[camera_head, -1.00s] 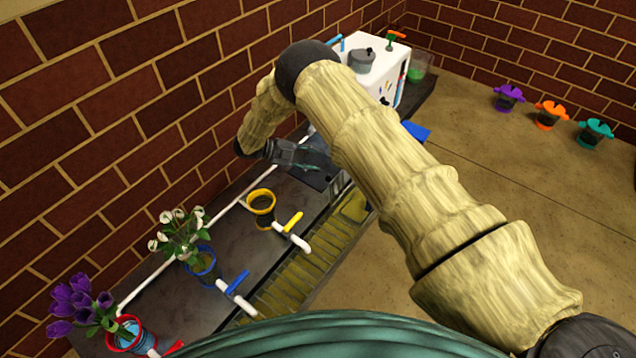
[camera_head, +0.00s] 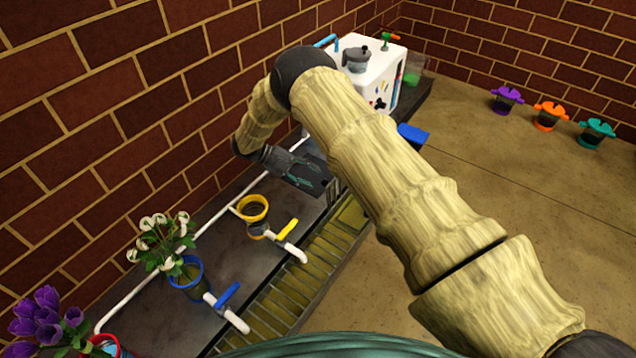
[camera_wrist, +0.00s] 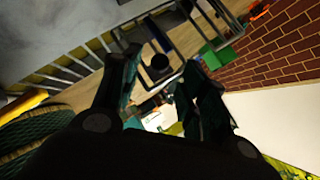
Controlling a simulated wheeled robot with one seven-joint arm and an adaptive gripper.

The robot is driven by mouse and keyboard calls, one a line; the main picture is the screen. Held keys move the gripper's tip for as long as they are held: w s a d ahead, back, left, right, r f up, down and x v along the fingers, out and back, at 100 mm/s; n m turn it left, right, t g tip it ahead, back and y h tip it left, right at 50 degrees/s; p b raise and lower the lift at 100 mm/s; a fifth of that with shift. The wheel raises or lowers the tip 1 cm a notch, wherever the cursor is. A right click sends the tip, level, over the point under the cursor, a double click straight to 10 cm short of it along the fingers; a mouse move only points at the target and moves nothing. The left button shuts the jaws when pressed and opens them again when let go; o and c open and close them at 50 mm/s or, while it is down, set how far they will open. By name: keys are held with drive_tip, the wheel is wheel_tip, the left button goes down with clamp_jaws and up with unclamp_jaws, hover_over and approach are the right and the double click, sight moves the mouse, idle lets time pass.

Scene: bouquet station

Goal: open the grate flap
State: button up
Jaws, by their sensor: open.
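A metal grate (camera_head: 302,268) with yellowish gaps between its bars runs along the front of the dark counter in the head view. Its far end passes behind my arm, and I cannot tell where the flap's edges are. In the wrist view, the grate bars (camera_wrist: 85,60) lie at the upper left. A thin metal frame with a black round knob (camera_wrist: 158,66) shows between and beyond my fingers. My gripper (camera_head: 318,188) is over the counter beside the grate's far part. In the wrist view, my gripper (camera_wrist: 160,64) has its fingers apart, with nothing visibly held.
Yellow (camera_head: 252,210) and blue (camera_head: 188,280) pots stand on the counter, with a white pipe behind and valve handles in front.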

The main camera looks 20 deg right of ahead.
drive_tip(key=shift+b+x, duration=0.5)
drive_tip(key=shift+x, duration=1.3)
clamp_jaws()
